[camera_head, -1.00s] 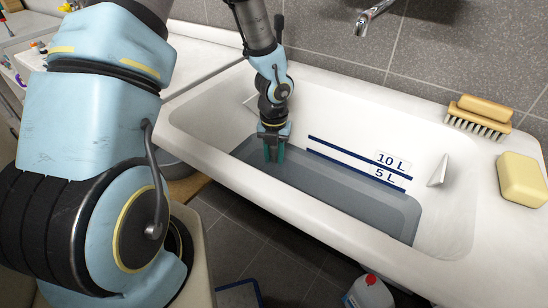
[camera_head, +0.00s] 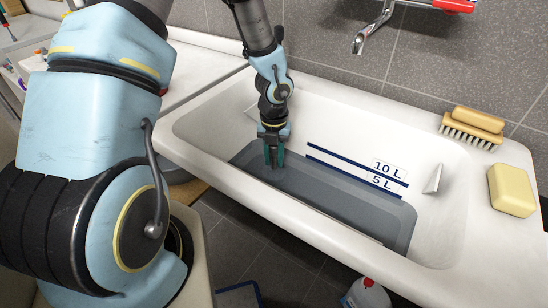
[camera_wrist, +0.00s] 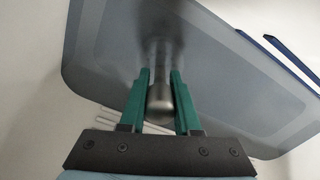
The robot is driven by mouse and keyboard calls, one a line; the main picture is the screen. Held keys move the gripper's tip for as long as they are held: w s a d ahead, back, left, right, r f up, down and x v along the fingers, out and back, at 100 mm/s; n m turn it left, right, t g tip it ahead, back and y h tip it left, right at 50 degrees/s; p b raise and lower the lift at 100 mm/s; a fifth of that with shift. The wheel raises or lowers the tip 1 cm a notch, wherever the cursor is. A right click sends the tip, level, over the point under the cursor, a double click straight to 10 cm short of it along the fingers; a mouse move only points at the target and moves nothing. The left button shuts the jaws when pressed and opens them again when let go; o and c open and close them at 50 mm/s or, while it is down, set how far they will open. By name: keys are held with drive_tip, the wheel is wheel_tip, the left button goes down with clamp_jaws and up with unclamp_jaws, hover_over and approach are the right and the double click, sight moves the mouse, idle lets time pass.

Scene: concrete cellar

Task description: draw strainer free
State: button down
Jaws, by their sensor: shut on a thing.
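My gripper (camera_head: 274,160) points down into the white sink (camera_head: 215,125), at the left end of its grey lower area. In the wrist view my gripper (camera_wrist: 160,75) has its green fingers on either side of a short metal post with a rounded end (camera_wrist: 160,98), and is shut on it. The post appears to be the strainer's stem. It runs toward the grey surface (camera_wrist: 105,45), where its far end blurs. The rest of the strainer is hidden. I cannot tell whether the grey area is water or the sink floor.
Blue lines with labels "10 L" (camera_head: 388,168) and "5 L" mark the sink wall. A tap (camera_head: 372,28) with a red handle hangs above. A brush (camera_head: 474,128) and a yellow block (camera_head: 511,190) lie on the right rim. A bottle (camera_head: 368,296) stands below in front.

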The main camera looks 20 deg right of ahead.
drive_tip(key=shift+r+p, duration=2)
drive_tip(key=shift+p, duration=0.25)
